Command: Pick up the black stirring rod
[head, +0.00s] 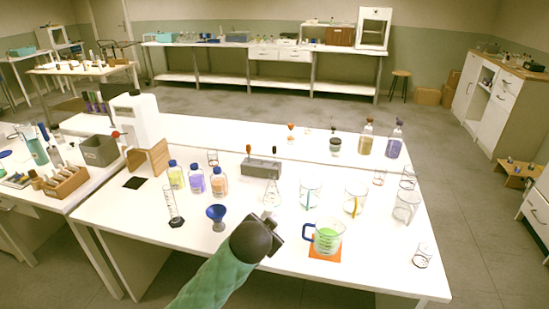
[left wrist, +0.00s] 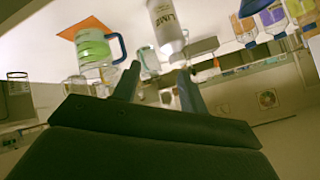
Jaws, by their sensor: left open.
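I cannot pick out the black stirring rod for certain. A small dark-topped upright piece (head: 274,150) stands at the right end of a grey block (head: 259,168), and may be it. My left gripper (head: 275,232) is over the front of the table, left of the handled beaker of green liquid (head: 327,239). In the left wrist view, its two fingers (left wrist: 160,82) are spread with nothing gripped between them. That view is upside down, and a white labelled bottle (left wrist: 167,22) shows beyond the fingertips. My right gripper is not in view.
The green beaker stands on an orange mat (head: 323,256). Two beakers with a blue rod (head: 311,192) and a yellow rod (head: 355,199) stand behind. Blue-capped bottles (head: 196,180), a blue funnel (head: 216,214) and a cylinder (head: 171,204) stand left.

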